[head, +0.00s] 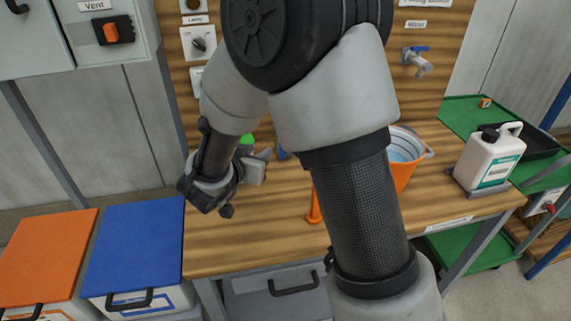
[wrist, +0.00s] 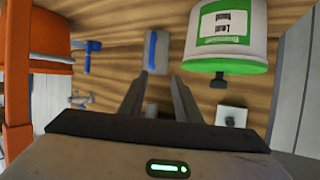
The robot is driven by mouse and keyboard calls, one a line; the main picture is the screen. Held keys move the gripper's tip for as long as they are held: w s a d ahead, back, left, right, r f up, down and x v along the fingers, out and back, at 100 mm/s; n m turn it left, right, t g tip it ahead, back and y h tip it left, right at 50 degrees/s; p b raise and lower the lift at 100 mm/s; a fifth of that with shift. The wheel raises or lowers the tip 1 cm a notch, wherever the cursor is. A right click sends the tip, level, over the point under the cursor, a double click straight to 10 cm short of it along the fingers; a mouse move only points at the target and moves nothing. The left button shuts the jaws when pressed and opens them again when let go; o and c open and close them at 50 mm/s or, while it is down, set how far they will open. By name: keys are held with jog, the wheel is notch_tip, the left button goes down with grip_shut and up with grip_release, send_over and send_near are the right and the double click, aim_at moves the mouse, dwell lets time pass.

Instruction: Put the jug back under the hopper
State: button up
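A white jug (head: 490,158) with a black cap and a green-and-white label stands upright on a grey plate (head: 482,190) at the right end of the wooden bench. My gripper (head: 262,160) is at the left part of the bench, far from the jug. Its two fingers (wrist: 158,98) are apart with nothing between them. A white container (wrist: 226,38) with a green rim and black outlet is beyond the right finger; I cannot tell whether it is the hopper. No hopper is clearly recognisable; my arm hides the middle of the bench.
An orange bucket (head: 405,158) stands right of my arm. An orange post (head: 314,205) rises from the bench beside my arm. A tap (head: 418,62) sticks out from the wall panel. Orange (head: 45,255) and blue (head: 135,245) lidded bins stand at left. The bench's front left is clear.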

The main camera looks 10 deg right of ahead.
jog(key=s+a+r+n+y, duration=0.2)
jog(key=r+y, duration=0.2)
jog(key=r, duration=0.3)
jog(key=s+a+r+n+y, duration=0.2)
jog(key=a+r+n+y, duration=0.15)
jog(key=r, duration=0.25)
jog(key=s+d+g, duration=0.2)
jog(key=s+d, duration=0.2)
jog(key=s, duration=0.4)
jog(key=s+d+g, duration=0.2)
jog(key=s+d, duration=0.2)
jog(key=s, duration=0.4)
jog(key=s+d+n+g+h, duration=0.1)
jog(key=s+d, duration=0.3)
jog(key=s, duration=0.4)
jog(key=shift+s+d+f+g, duration=0.3)
jog(key=shift+f+g, duration=0.15)
jog(key=shift+g, duration=0.15)
jog(key=shift+s, duration=0.1)
